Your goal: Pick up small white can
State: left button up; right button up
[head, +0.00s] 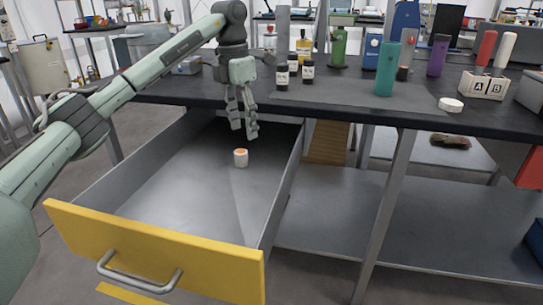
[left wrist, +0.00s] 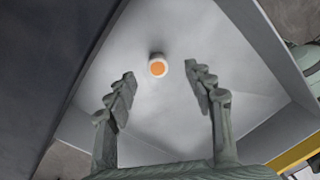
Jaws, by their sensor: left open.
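The small white can (head: 241,158) with an orange top stands upright on the floor of an open drawer (head: 160,190). My left gripper (head: 243,132) points down above the drawer, a little above and behind the can in the head view. Its fingers are spread apart and empty. In the left wrist view the can (left wrist: 158,66) shows beyond the fingertips, near the middle of the gap between them. The left gripper also shows in the left wrist view (left wrist: 160,85). My right gripper is not in view.
The drawer has raised grey side walls and a yellow front (head: 160,255) with a metal handle. The black tabletop (head: 350,105) above carries small dark bottles (head: 282,78), green bottles, a white round piece (head: 450,105) and a holder marked A and B (head: 483,86). The rest of the drawer is empty.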

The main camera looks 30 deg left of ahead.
aim_at(241, 151)
pick_arm(q)
jog(key=shift+s+a+f+y, duration=0.1)
jog(key=shift+a+f+y, duration=0.15)
jog(key=shift+y, duration=0.15)
jog(key=f, duration=0.7)
jog(key=shift+s+a+f, duration=0.1)
jog(key=shift+s+f, duration=0.1)
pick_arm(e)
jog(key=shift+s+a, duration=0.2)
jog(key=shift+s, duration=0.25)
pick_arm(q)
jog(key=c, duration=1)
jog(key=shift+c, duration=0.2)
jog(key=shift+r, duration=0.15)
